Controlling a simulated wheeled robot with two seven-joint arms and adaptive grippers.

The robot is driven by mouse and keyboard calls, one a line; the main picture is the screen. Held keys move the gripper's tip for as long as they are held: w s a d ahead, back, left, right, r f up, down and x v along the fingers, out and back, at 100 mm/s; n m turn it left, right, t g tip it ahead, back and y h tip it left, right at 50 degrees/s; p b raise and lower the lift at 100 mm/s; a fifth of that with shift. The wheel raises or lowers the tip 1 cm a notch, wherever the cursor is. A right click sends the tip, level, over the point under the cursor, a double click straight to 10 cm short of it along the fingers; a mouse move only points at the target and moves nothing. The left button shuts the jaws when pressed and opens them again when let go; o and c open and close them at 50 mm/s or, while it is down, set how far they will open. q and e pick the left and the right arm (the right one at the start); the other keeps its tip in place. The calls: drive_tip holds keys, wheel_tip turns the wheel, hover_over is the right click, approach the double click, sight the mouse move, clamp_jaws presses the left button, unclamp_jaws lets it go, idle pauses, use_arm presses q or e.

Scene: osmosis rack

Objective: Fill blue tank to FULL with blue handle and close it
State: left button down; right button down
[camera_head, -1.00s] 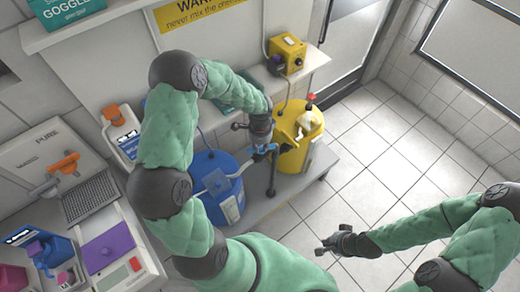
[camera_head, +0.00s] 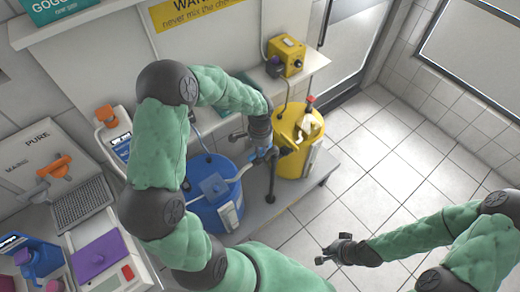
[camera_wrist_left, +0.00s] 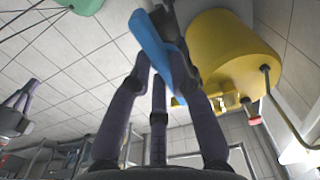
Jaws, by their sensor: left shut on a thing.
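The blue tank (camera_head: 204,214) stands on a low grey platform, with a pale label on its front and a pale curved pipe at its upper right. The blue handle (camera_head: 264,155) is at the pipe's end, partly hidden by my left gripper (camera_head: 262,150). In the left wrist view the blue handle (camera_wrist_left: 150,42) is a long flat bar between the dark fingers of my left gripper (camera_wrist_left: 160,65), which are shut on it. My right gripper (camera_head: 327,252) hangs over the tiled floor, apart from the tanks. Its fingers are too small to judge. The tank's fill level is not readable.
A yellow tank (camera_head: 298,160) stands close right of my left gripper, and it fills the upper right of the left wrist view (camera_wrist_left: 235,55). A yellow box (camera_head: 286,55) sits on the shelf above.

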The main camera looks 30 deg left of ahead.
use_arm(q)
drive_tip(key=c, duration=1.1)
unclamp_jaws()
wheel_tip(320, 180, up, 12)
